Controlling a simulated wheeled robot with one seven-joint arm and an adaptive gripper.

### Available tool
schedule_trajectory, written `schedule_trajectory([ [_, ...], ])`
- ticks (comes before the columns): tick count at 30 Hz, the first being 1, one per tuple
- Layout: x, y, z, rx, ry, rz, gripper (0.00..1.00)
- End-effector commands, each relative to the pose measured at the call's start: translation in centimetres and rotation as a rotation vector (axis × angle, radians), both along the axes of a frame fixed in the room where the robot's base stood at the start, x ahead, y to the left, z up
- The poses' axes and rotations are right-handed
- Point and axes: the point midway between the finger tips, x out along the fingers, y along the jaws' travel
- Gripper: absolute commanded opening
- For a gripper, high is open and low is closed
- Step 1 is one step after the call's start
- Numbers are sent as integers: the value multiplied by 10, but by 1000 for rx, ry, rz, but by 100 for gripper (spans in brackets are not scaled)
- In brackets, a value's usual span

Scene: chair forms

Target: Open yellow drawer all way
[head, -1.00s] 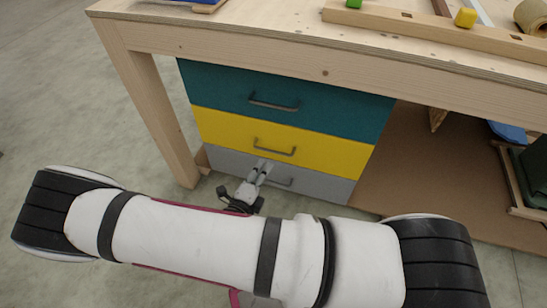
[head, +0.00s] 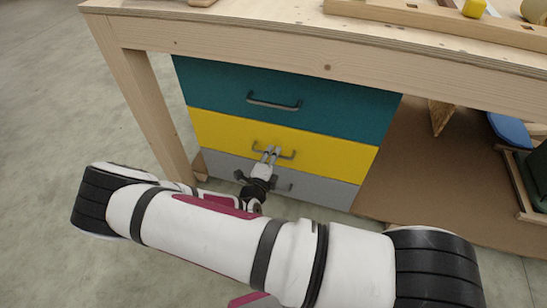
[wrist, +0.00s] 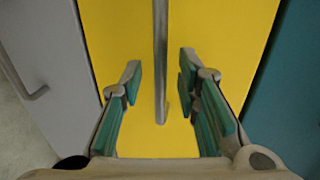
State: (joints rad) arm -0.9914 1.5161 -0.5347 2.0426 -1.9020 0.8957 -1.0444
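The yellow drawer (head: 330,148) is the middle drawer of a three-drawer unit under the workbench, and it looks shut, with its front flush with the others. Its grey bar handle (head: 287,154) runs across the front; in the wrist view the handle (wrist: 160,55) stands upright in the picture. My gripper (head: 270,152) is at the yellow drawer's handle. In the wrist view my gripper (wrist: 160,85) is open, its two green-padded fingers apart on either side of the bar, with gaps on both sides. The fingers partly cover the handle in the head view.
A teal drawer (head: 340,105) is above and a grey drawer (head: 325,190) below, both with handles; the grey handle (wrist: 38,93) shows in the wrist view. A bench leg (head: 150,105) stands left. Floor in front is clear.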

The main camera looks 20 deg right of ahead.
Motion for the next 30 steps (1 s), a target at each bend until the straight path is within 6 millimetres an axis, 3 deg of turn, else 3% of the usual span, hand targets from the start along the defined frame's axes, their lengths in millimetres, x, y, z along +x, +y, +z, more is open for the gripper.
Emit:
schedule_trajectory([
  [14, 11, -8, -3, 1, 1, 0, 30],
  [18, 11, -8, -3, 1, 1, 0, 0],
  [30, 7, -5, -3, 1, 2, 1, 0],
])
